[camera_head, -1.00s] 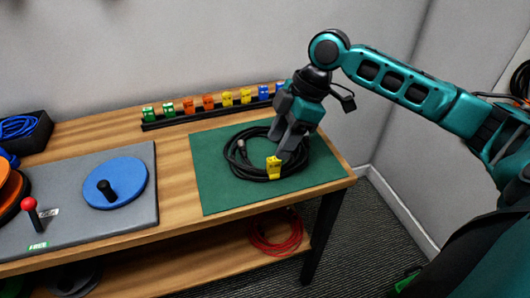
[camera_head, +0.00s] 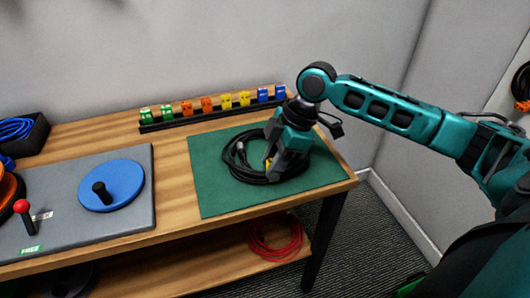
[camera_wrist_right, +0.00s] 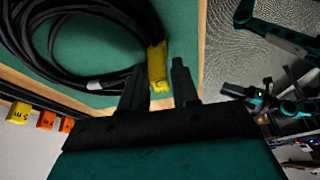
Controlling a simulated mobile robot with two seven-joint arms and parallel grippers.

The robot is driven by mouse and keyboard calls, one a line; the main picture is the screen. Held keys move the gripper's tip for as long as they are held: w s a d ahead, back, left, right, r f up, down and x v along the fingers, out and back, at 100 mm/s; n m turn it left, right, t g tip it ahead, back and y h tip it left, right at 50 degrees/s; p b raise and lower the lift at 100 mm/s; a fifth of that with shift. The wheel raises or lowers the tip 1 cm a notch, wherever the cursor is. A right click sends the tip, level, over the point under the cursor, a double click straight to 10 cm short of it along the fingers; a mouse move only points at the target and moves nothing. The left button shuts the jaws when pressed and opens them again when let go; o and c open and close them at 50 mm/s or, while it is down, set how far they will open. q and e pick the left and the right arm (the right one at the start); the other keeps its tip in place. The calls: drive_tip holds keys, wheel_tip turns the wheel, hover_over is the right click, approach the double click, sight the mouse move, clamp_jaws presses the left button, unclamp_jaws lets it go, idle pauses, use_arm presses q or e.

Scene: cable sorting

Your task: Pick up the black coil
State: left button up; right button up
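The black coil (camera_head: 240,172) lies flat on the green mat (camera_head: 214,199) on the wooden table. A yellow tag (camera_wrist_right: 157,67) is on its near right side; in the head view it is partly hidden by my fingers. My right gripper (camera_head: 277,174) points down over the right part of the coil. In the right wrist view its two fingers (camera_wrist_right: 161,85) are apart, with the yellow tag showing between and just beyond their tips. I cannot tell whether they touch the coil. My left gripper is not in view.
A black rack (camera_head: 205,117) with colored clips runs behind the mat. A grey board (camera_head: 70,222) with a blue disc (camera_head: 125,180) is at left. Blue cable (camera_head: 15,128) sits in a dark bin. A red cable (camera_head: 272,252) lies on the lower shelf.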

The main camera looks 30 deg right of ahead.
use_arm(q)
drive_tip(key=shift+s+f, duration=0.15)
use_arm(e)
clamp_jaws()
drive_tip(key=shift+r, duration=0.1)
wheel_tip(320, 180, up, 8)
drive_tip(key=shift+w+r+p, duration=0.1)
drive_tip(key=shift+p, duration=1.15)
use_arm(q)
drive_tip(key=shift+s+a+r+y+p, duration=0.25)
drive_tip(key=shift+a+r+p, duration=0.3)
drive_tip(key=shift+p, duration=0.2)
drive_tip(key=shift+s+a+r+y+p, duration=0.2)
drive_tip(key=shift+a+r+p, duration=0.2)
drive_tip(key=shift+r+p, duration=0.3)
use_arm(e)
wheel_tip(320, 180, up, 12)
